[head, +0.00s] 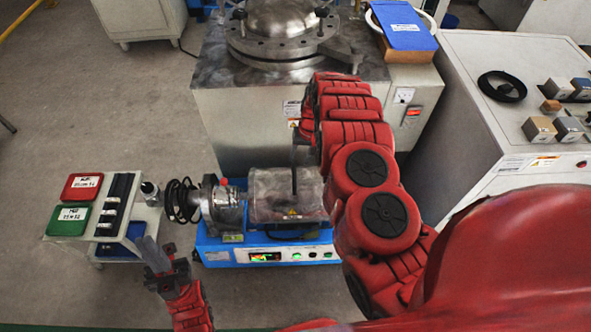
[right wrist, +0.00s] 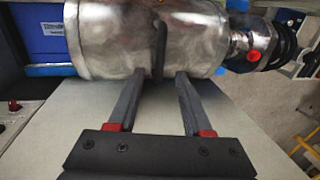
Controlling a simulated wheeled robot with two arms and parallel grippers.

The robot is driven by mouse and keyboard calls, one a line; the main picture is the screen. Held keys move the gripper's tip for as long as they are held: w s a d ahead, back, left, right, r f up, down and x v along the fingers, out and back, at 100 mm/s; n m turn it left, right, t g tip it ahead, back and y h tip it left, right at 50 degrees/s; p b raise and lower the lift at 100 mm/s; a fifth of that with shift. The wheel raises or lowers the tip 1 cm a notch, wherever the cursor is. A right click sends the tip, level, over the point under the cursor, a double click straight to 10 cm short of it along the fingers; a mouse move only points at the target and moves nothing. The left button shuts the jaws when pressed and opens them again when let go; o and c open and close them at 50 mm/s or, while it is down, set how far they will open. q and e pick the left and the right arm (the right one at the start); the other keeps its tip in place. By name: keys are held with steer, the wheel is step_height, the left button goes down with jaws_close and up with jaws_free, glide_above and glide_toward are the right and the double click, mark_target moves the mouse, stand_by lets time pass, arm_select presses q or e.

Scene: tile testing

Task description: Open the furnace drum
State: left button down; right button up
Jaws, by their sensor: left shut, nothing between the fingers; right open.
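The furnace drum (head: 275,195) is a silvery metal cylinder lying on its side on a blue base unit (head: 285,251). In the right wrist view the drum (right wrist: 110,42) fills the top, with a dark narrow strip (right wrist: 160,48) across its middle. My right gripper (right wrist: 161,74) is open, its two fingertips at the drum's near edge on either side of the strip. Whether they touch the drum I cannot tell. In the head view my right arm hides part of the right side. My left gripper (head: 153,254) is shut and empty, low and left of the base unit.
A big grey machine (head: 240,110) with a bolted round lid stands behind the drum. A control cabinet (head: 520,110) is at right. A small white table (head: 118,220) at left holds a red box (head: 83,187) and a green box (head: 70,219). The floor at left is open.

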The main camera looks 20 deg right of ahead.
mark_target(295, 172)
steer(key=f, duration=0.3)
steer(key=a+f, duration=0.1)
steer(key=f, duration=0.1)
steer(key=shift+w+f+b, duration=0.1)
steer(key=shift+f+b, duration=0.2)
steer(key=shift+b, duration=0.1)
steer(key=shift+a+f, duration=0.2)
steer(key=shift+f, duration=0.4)
steer(key=shift+w, duration=0.1)
jaws_close()
stand_by(0.5)
